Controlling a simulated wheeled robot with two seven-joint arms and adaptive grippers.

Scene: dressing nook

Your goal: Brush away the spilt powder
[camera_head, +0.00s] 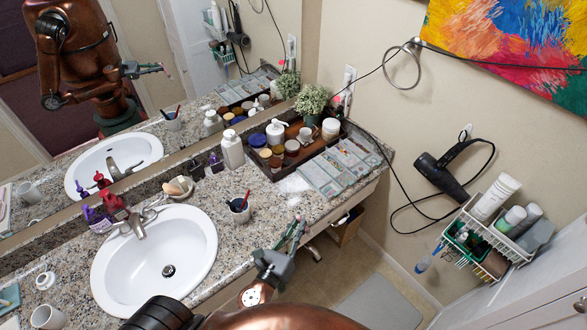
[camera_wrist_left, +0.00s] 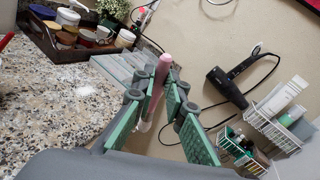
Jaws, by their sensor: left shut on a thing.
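The spilt powder (camera_head: 293,184) is a pale white patch on the speckled stone counter, in front of the wooden tray. It also shows in the left wrist view (camera_wrist_left: 72,77), left of my fingers. My left gripper (camera_head: 294,236) is at the counter's front edge, nearer to me than the powder and apart from it. In the left wrist view its green-padded fingers (camera_wrist_left: 160,108) are shut on a slim brush with a pink end (camera_wrist_left: 163,66). The brush's lower part is partly hidden by the fingers, and its bristles are not clear. My right gripper is not in view.
A tray (camera_head: 267,170) of jars and a plant stands behind the powder, with flat grey palettes (camera_head: 325,178) at its right. A cup with a red brush (camera_head: 239,210) stands left. The sink (camera_head: 150,262) is further left. A dryer (camera_head: 440,175) and wire basket (camera_head: 478,228) hang at right.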

